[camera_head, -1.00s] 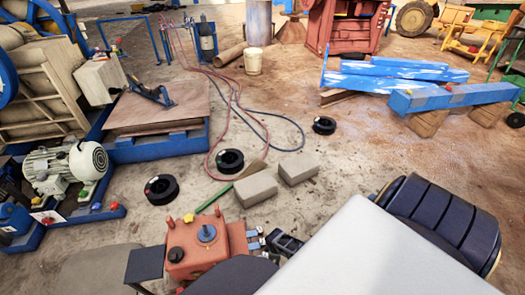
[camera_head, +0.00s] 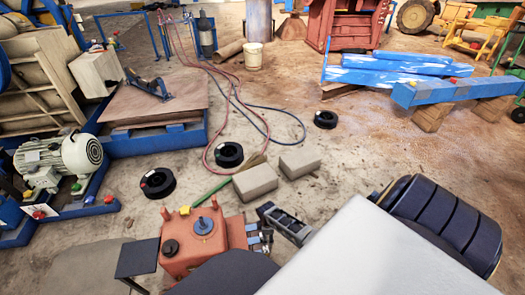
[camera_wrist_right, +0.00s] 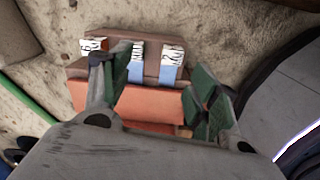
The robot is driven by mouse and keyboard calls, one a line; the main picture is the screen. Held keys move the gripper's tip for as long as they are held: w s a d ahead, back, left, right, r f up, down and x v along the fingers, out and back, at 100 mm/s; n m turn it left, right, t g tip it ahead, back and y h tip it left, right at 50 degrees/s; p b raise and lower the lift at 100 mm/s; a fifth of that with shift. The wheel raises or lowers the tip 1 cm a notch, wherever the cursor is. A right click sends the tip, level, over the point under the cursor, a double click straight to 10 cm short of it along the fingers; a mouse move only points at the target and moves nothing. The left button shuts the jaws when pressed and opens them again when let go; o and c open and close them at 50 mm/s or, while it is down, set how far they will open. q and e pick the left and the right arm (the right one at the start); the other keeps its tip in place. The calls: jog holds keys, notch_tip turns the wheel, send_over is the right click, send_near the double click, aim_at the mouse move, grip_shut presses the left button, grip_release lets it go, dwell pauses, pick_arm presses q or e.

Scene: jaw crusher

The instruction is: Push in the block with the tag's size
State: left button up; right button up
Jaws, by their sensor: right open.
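An orange-red machine (camera_head: 190,238) stands at the bottom centre of the head view; its orange body (camera_wrist_right: 135,103) also shows in the right wrist view. Small blocks with white tags sit in a row on its side: a left block (camera_wrist_right: 94,45), a middle block (camera_wrist_right: 137,68) and a right block (camera_wrist_right: 172,65). The middle and right blocks show blue. The tag marks are partly legible, with what looks like a 6 on the left one. My right gripper (camera_head: 283,222) is open and empty; its green-padded fingers (camera_wrist_right: 155,95) straddle the view of the blocks. The left finger partly covers the left block.
Two grey bricks (camera_head: 256,182) (camera_head: 300,161) and a green rod (camera_head: 212,191) lie behind the machine. Black rings (camera_head: 158,183) and hoses (camera_head: 240,95) lie on the floor. A motor (camera_head: 58,158) stands left. A white sheet-like tag (camera_head: 45,212) lies near it, unreadable.

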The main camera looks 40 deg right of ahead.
pick_arm(q)
jog(key=shift+t+h, duration=0.3)
jog(key=r+b, duration=0.1)
jog(key=b, duration=0.1)
jog(key=r+b, duration=0.4)
jog(key=shift+s+d, duration=0.1)
jog(key=shift+d, duration=0.3)
pick_arm(e)
jog(key=w, duration=0.2)
jog(key=w+d+n, duration=0.1)
jog(key=w+n, duration=0.1)
jog(key=w, duration=0.1)
jog(key=shift+w+d, duration=0.3)
jog(key=shift+w, duration=0.05)
pick_arm(q)
jog(key=shift+f, duration=0.1)
pick_arm(e)
jog(key=shift+f+b, duration=1.35)
jog(key=shift+f, duration=0.95)
jog(key=shift+f+b, duration=1.1)
jog(key=shift+f, duration=0.7)
pick_arm(q)
jog(key=w+d+f+t+h+b, duration=0.1)
jog(key=d+f+t+h+b, duration=0.1)
jog(key=f, duration=1.1)
jog(key=shift+d+f+n+b, duration=0.3)
jog(key=shift+d+b, duration=0.25)
jog(key=shift+b, duration=0.35)
pick_arm(e)
jog(key=shift+f, duration=2.75)
